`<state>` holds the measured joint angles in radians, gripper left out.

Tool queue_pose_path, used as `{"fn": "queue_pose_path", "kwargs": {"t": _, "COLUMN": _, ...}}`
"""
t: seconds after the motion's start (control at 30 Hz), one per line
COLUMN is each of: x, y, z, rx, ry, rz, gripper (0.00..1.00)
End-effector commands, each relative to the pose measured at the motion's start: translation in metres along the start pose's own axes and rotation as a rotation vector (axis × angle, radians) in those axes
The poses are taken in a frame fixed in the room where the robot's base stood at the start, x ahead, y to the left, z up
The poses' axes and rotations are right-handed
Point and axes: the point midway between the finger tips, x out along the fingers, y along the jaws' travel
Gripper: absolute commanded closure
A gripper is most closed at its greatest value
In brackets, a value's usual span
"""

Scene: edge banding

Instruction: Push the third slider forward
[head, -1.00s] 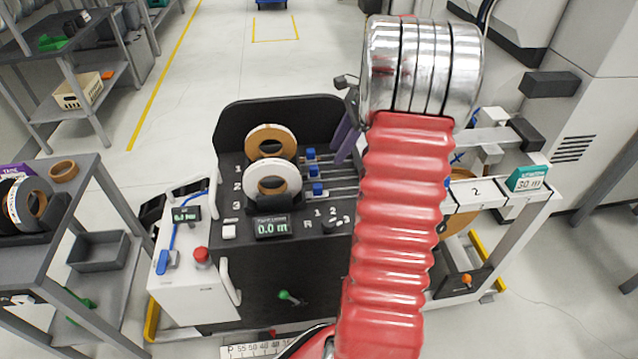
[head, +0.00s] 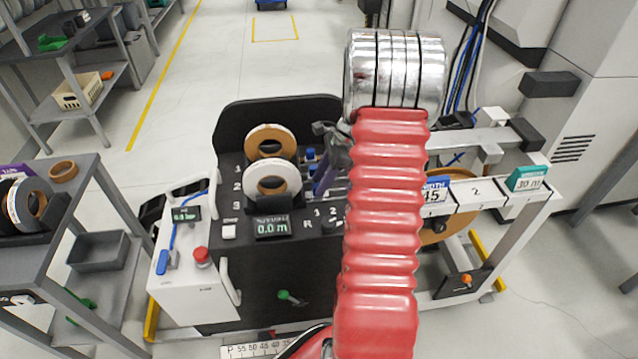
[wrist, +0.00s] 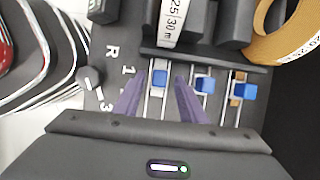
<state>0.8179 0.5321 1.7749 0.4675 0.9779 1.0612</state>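In the wrist view, three blue sliders sit on parallel rails. The leftmost, closest to the knob, appears to be the third slider (wrist: 159,77). The second slider (wrist: 205,84) and first slider (wrist: 243,91) are to its right. My gripper (wrist: 157,86) is open, its two purple fingers on either side of the third slider; I cannot tell whether they touch it. In the head view, my gripper (head: 322,182) is low over the slider panel. The first slider (head: 310,153) shows there; the third is hidden by my gripper.
Brown (head: 268,141) and white (head: 271,180) tape rolls stand left of the rails. The selector knob (wrist: 90,79) is close to the left finger in the wrist view. A display (head: 271,227) reads 0.0 m. My red arm covers the panel's right part.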

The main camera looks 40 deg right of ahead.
Motion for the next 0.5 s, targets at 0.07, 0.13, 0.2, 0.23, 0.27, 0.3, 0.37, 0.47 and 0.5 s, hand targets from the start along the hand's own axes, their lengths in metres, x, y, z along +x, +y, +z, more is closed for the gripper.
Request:
{"fn": "queue_pose_path", "kwargs": {"t": 0.07, "x": 0.0072, "y": 0.0003, "z": 0.0002, "rx": 0.0, "ry": 0.0, "rz": 0.001, "gripper": 0.62}}
{"fn": "queue_pose_path", "kwargs": {"t": 0.13, "x": 0.0104, "y": 0.0002, "z": 0.0005, "rx": -0.001, "ry": 0.0, "rz": 0.001, "gripper": 0.62}}
{"fn": "queue_pose_path", "kwargs": {"t": 0.2, "x": 0.0118, "y": 0.0001, "z": 0.0006, "rx": -0.001, "ry": 0.0, "rz": 0.0, "gripper": 0.62}}
{"fn": "queue_pose_path", "kwargs": {"t": 0.23, "x": 0.0121, "y": 0.0001, "z": 0.0006, "rx": -0.001, "ry": 0.0, "rz": 0.0, "gripper": 0.62}}
{"fn": "queue_pose_path", "kwargs": {"t": 0.27, "x": 0.0122, "y": 0.0, "z": 0.0006, "rx": -0.001, "ry": 0.0, "rz": 0.0, "gripper": 0.62}}
{"fn": "queue_pose_path", "kwargs": {"t": 0.3, "x": 0.0121, "y": 0.0, "z": 0.0006, "rx": -0.001, "ry": 0.0, "rz": 0.0, "gripper": 0.62}}
{"fn": "queue_pose_path", "kwargs": {"t": 0.37, "x": 0.012, "y": 0.0, "z": 0.0006, "rx": -0.001, "ry": 0.0, "rz": 0.0, "gripper": 0.62}}
{"fn": "queue_pose_path", "kwargs": {"t": 0.47, "x": 0.012, "y": -0.0001, "z": 0.0007, "rx": -0.001, "ry": 0.0, "rz": 0.0, "gripper": 0.64}}
{"fn": "queue_pose_path", "kwargs": {"t": 0.5, "x": 0.012, "y": -0.0001, "z": 0.0007, "rx": -0.001, "ry": 0.0, "rz": 0.0, "gripper": 0.67}}
